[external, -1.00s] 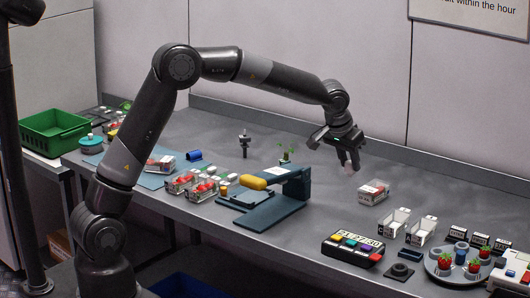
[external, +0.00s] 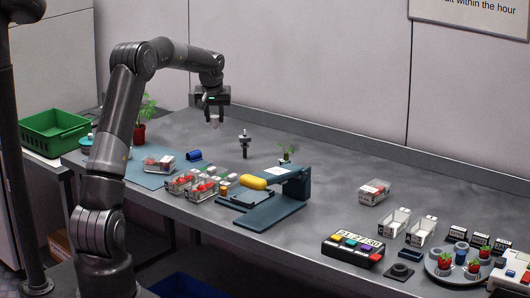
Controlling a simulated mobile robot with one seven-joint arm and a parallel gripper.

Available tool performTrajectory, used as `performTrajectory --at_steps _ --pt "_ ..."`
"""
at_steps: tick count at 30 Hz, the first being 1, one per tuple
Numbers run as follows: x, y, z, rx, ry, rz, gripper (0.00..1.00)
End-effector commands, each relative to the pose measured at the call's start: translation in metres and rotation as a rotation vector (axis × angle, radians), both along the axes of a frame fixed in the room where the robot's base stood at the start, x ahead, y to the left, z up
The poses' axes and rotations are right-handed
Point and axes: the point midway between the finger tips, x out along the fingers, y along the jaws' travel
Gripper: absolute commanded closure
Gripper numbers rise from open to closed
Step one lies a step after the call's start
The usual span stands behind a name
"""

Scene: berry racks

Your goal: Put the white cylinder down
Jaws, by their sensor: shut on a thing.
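My gripper (external: 214,118) is up over the back of the bench, left of the middle, with its fingers pointing down. It is shut on a small pale thing, which I take to be the white cylinder (external: 214,123). Only a little of it shows between the fingertips, and its shape is too small to make out. It hangs in the air, apart from the bench top (external: 330,150).
A small dark stand (external: 244,146) and a seedling (external: 287,155) stand right of the gripper. A potted plant (external: 139,133) is to the left. Berry punnets (external: 182,183) and a blue press-like device (external: 290,190) with a yellow handle are in front.

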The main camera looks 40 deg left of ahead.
Motion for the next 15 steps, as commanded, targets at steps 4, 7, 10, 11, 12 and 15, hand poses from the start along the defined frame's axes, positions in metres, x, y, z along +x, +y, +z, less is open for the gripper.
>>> performTrajectory --at_steps 4,7,10,11,12,15 --pt "-0.022 0.064 0.0 0.002 0.0 0.094 0.93" --pt "-0.033 0.091 0.0 0.002 0.0 0.134 0.93" --pt "-0.04 0.107 0.0 0.002 0.0 0.158 0.93" --pt "-0.041 0.111 0.0 0.002 0.0 0.162 0.93" --pt "-0.043 0.115 -0.001 0.002 0.0 0.166 0.93" --pt "-0.045 0.131 -0.01 0.001 0.002 0.173 0.93"
